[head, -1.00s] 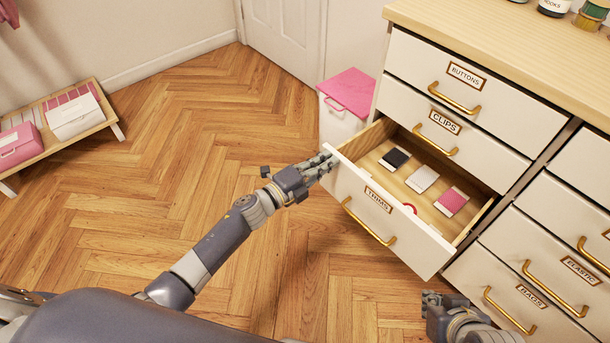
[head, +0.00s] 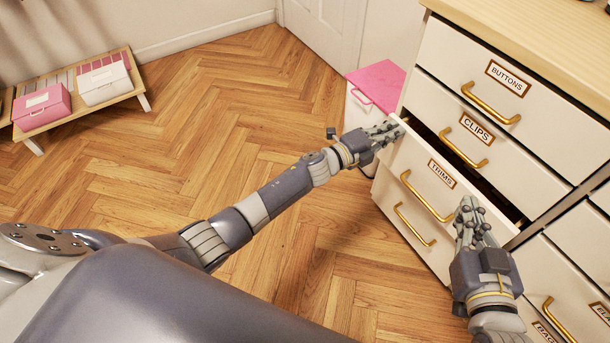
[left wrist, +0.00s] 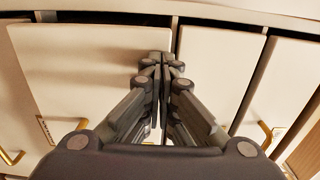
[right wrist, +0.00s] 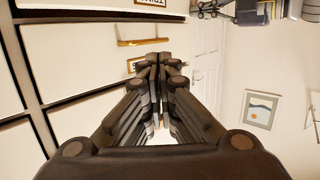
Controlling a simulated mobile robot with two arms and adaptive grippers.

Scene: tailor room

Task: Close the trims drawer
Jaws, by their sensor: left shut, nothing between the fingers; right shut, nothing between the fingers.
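The trims drawer (head: 432,188), a white front with a "TRIMS" label and a brass handle (head: 426,198), stands slightly out from the cabinet. A narrow dark gap shows above it, and its contents are hidden. My left gripper (head: 392,131) is shut and empty at the upper left end of the drawer front, seemingly against it. My right gripper (head: 467,212) is shut and empty at the right part of the drawer front; whether it touches is unclear. In the left wrist view the shut fingers (left wrist: 160,65) point at white panels. The right wrist view also shows shut fingers (right wrist: 158,65).
Above are the clips drawer (head: 490,140) and the buttons drawer (head: 490,80), both flush. Another brass-handled drawer (head: 415,228) lies below. A pink-lidded bin (head: 375,88) stands left of the cabinet. A low bench (head: 125,98) with boxes is far left. The floor between is clear.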

